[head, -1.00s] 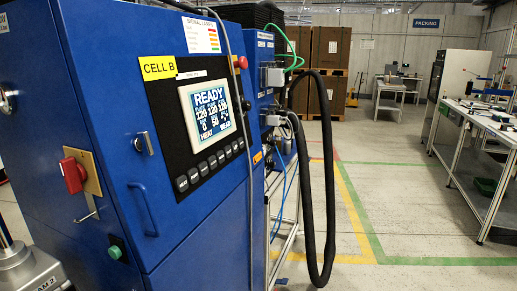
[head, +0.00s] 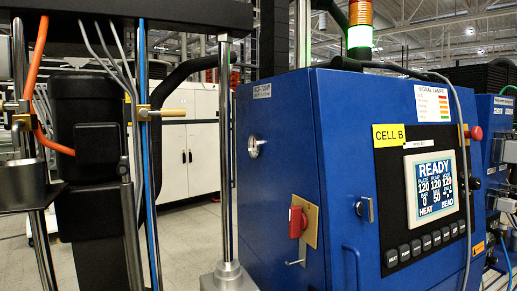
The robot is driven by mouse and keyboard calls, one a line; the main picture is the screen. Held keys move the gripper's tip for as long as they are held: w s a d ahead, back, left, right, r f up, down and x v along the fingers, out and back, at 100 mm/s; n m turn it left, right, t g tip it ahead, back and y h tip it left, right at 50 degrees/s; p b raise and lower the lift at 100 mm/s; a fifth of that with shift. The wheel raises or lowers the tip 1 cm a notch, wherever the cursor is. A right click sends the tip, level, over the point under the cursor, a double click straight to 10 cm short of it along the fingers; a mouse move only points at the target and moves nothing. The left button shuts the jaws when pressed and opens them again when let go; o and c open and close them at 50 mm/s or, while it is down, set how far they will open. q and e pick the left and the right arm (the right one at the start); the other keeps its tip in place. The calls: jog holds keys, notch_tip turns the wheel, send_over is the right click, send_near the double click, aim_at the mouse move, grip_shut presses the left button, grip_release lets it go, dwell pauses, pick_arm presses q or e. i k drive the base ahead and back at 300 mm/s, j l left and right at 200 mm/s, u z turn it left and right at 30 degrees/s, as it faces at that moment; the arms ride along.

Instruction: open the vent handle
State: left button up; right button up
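Neither gripper shows in the head view. No part is plainly marked as the vent handle. The drum pump's frame stands at the left, with a black motor housing (head: 84,125) between steel columns. Another brass fitting (head: 22,122) is at the far left, by an orange hose (head: 39,75). I cannot tell whether either is the vent. The lower pump and any drum are out of view.
A blue control cabinet (head: 290,140) stands close at the right, with a red switch handle (head: 297,222), a lit READY screen (head: 431,185) and a green-lit signal lamp (head: 360,38). A steel column (head: 225,150) stands left of it. White cabinets (head: 188,145) are behind, with open floor before them.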

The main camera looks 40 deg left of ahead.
aim_at(123, 169)
jog(key=u, duration=1.75)
